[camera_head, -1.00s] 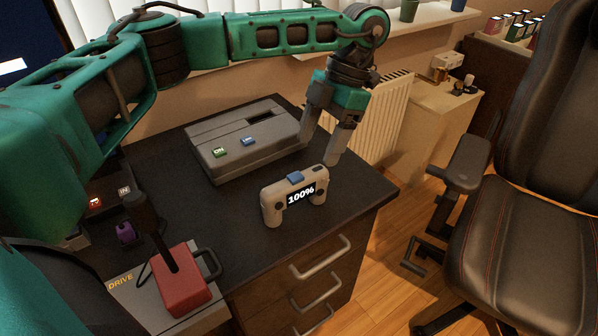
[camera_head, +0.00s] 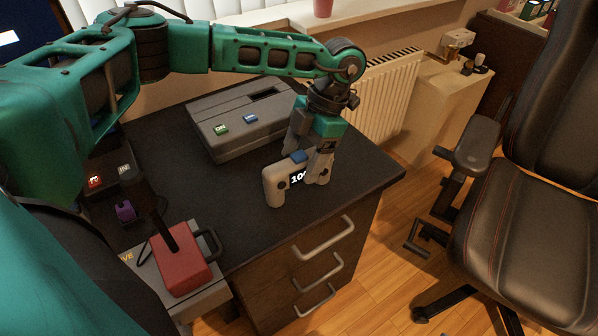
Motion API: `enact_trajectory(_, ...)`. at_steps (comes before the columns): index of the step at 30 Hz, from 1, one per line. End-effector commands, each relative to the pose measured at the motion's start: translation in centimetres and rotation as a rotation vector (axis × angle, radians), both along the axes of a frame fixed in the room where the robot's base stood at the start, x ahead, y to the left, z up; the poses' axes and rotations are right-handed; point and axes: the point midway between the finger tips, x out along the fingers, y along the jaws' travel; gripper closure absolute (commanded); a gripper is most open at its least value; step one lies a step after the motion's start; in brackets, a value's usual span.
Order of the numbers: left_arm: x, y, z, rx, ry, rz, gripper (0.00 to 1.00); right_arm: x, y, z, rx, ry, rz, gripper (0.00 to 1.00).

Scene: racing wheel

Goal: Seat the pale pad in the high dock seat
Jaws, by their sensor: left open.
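The pale pad (camera_head: 274,185) is a light grey game controller with a blue button on top and a lit display. It stands upright on the dark desk. The grey dock (camera_head: 225,150) lies behind it, with a green button, a blue button and a dark slot (camera_head: 269,94) in its raised rear part. My left gripper (camera_head: 308,170) is open and points down at the pad's right part, one finger covering some of the display and right grip. I cannot tell whether the fingers touch the pad. My right gripper is not in view.
A red block with a black stick (camera_head: 181,268) stands on a grey box at the desk's front left. A small purple item (camera_head: 125,210) lies nearby. An office chair (camera_head: 515,235) stands to the right. The desk's right part (camera_head: 365,170) is clear.

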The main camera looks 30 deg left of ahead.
Motion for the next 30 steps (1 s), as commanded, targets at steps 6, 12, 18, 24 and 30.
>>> enact_trajectory(6, -0.7, 0.3, -1.8, -0.001, -0.001, 0.000, 0.28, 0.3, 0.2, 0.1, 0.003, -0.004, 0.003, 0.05)
enact_trajectory(12, -0.7, 0.3, -1.8, -0.001, -0.001, 0.000, 0.28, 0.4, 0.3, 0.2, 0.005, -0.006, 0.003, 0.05)
enact_trajectory(18, -0.7, 0.3, -1.8, -0.001, -0.001, 0.000, 0.47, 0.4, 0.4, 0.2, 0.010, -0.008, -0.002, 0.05)
enact_trajectory(24, -0.7, 0.3, -1.8, -0.001, -0.001, 0.000, 0.66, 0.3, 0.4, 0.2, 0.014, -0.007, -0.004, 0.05)
enact_trajectory(30, -0.7, 0.3, -1.8, -0.001, -0.001, 0.000, 0.85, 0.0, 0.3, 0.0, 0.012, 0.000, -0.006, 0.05)
